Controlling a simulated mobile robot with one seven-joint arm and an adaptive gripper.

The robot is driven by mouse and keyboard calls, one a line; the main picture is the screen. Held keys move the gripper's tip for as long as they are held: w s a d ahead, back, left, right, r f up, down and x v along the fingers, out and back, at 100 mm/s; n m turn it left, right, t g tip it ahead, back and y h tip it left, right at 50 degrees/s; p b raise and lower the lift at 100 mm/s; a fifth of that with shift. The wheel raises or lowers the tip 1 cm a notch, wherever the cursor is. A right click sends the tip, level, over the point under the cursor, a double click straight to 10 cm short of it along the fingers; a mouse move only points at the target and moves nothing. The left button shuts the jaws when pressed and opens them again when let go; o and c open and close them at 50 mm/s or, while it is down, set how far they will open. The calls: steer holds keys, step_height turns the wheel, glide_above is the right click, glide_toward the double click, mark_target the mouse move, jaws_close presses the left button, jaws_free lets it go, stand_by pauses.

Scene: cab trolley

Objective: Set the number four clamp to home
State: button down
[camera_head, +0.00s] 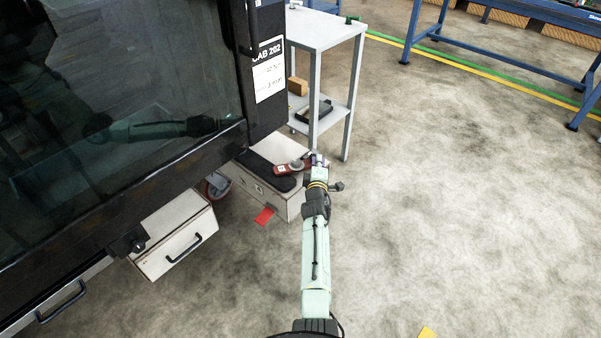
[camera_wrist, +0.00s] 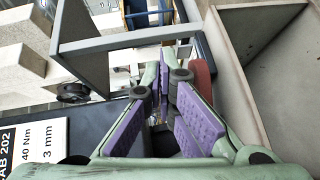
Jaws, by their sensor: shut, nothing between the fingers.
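My gripper (camera_head: 318,158) is at the end of the outstretched pale green arm, above the right end of a low white box by the cab's corner. In the wrist view its purple-padded fingers (camera_wrist: 165,95) come together with nothing held. A red part with a grey round top (camera_head: 292,167) lies on the box's black pad, just left of my gripper. A red part (camera_wrist: 202,80) also shows behind the right finger in the wrist view. A dark knob-like fitting (camera_head: 128,243) sits at the cab's lower edge. I can read no number four on any clamp.
The dark glass cab (camera_head: 110,100) fills the left, with a CAB 202 label (camera_head: 268,70). A grey trolley (camera_head: 325,30) stands just beyond my gripper. A white drawer unit (camera_head: 175,237) is at lower left. A red tag (camera_head: 264,216) lies by the box.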

steer(key=shift+w+p, duration=0.3)
steer(key=shift+w+d+y, duration=0.15)
steer(key=shift+d+y, duration=0.1)
steer(key=shift+y, duration=0.05)
steer(key=shift+w+r+n+y+p, duration=0.1)
steer(key=shift+w+n+y+p, duration=0.25)
steer(key=shift+n+p, duration=0.3)
steer(key=shift+w+a+n+g+y+p, duration=0.1)
steer(key=shift+w+n+g+y+p, duration=0.1)
steer(key=shift+w+n+y, duration=0.45)
steer(key=shift+w+a+n+g+y+p, duration=0.15)
steer(key=shift+n+y, duration=0.25)
steer(key=shift+y, duration=0.6)
steer(key=shift+w+n+g+y+p, duration=0.15)
steer(key=shift+w+n+y+p, duration=0.1)
steer(key=shift+n+y, duration=0.4)
steer(key=shift+y, duration=0.25)
